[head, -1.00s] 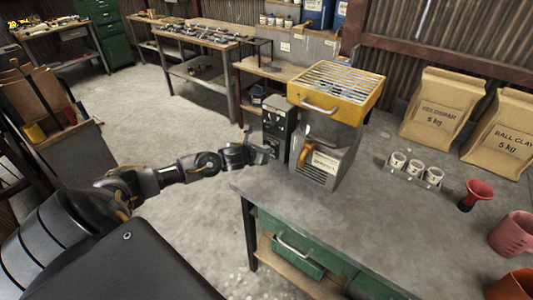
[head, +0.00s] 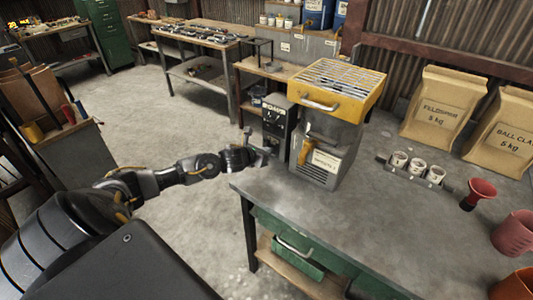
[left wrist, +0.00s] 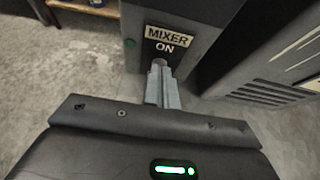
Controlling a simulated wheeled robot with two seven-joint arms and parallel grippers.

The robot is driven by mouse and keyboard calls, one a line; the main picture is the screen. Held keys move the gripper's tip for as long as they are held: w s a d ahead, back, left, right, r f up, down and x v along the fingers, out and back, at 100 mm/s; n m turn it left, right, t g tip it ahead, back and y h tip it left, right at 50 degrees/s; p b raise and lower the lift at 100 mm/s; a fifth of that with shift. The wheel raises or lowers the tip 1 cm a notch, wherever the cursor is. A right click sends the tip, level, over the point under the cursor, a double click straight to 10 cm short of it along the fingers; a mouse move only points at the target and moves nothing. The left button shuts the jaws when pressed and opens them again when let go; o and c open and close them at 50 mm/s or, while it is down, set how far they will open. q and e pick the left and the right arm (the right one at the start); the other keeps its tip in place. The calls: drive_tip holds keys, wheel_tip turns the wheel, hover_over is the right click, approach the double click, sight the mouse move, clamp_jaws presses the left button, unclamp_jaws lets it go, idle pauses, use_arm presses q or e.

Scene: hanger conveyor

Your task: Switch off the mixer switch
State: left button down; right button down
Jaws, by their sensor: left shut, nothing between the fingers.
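The mixer switch box (head: 277,127) is a dark box at the bench's left back, beside the yellow-topped machine. My right gripper is not in view.
The yellow-topped machine (head: 325,135) stands close to the right of the box. Several white cups (head: 417,168), a red funnel (head: 479,192) and paper sacks (head: 445,108) are farther right. The bench's front middle (head: 330,225) is clear.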

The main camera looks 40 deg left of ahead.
use_arm(q)
drive_tip(key=shift+p+v, duration=0.45)
drive_tip(key=shift+v, duration=0.6)
drive_tip(key=shift+s+r+p, duration=0.2)
drive_tip(key=shift+s, duration=0.65)
drive_tip(key=shift+s+r+p, duration=0.15)
drive_tip(key=shift+s+p, duration=0.1)
drive_tip(key=shift+s, duration=0.65)
drive_tip(key=shift+s+r+p, duration=0.2)
drive_tip(key=shift+s, duration=0.65)
